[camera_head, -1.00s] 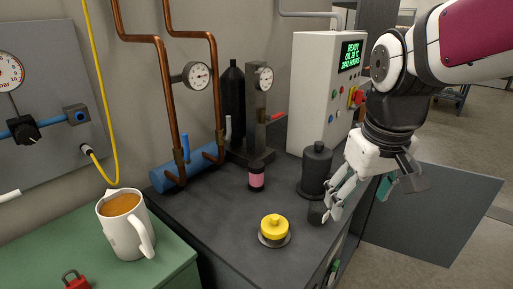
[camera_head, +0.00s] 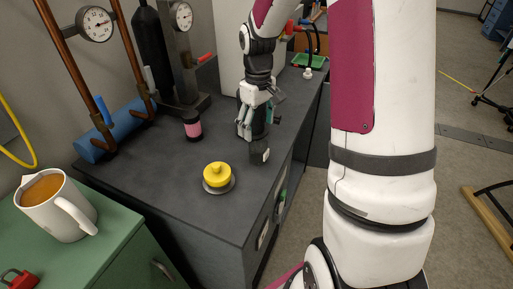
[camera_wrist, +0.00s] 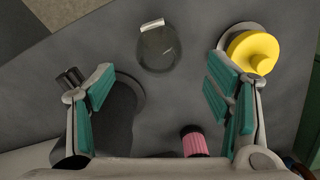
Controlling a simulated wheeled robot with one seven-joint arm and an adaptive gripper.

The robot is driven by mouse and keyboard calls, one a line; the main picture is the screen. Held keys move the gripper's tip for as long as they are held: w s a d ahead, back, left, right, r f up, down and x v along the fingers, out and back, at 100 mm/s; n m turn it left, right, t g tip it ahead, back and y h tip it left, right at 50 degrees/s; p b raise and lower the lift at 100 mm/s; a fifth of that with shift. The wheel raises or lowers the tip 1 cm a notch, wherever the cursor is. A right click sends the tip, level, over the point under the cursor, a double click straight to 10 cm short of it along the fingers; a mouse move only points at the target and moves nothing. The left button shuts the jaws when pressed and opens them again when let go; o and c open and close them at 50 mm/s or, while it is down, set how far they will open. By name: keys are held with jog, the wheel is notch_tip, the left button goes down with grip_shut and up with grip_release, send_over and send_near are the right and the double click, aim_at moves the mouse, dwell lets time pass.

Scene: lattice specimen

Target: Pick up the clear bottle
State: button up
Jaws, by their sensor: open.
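The clear bottle (camera_head: 259,153) is a small, see-through grey shape with a pale patch, standing near the front right edge of the dark bench top. In the wrist view the clear bottle (camera_wrist: 158,48) shows at top centre, beyond the fingertips and roughly between their lines. My gripper (camera_head: 259,129) is open and empty, fingers pointing down, just behind the bottle in the head view. In the wrist view my gripper (camera_wrist: 160,92) has its teal pads wide apart with bare bench between them. I cannot tell its exact height above the bench.
A black bottle (camera_wrist: 112,108) is close by my left finger in the wrist view. A yellow knob (camera_head: 217,175) on a round base and a pink-labelled jar (camera_head: 193,126) stand left on the bench. A mug (camera_head: 57,207) sits on the green cabinet (camera_head: 118,226).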

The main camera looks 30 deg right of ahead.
aim_at(258, 146)
jog(key=shift+s+d+f+p, duration=0.1)
jog(key=shift+f+p, duration=0.2)
jog(key=shift+f, duration=4.1)
jog(key=c, duration=1.1)
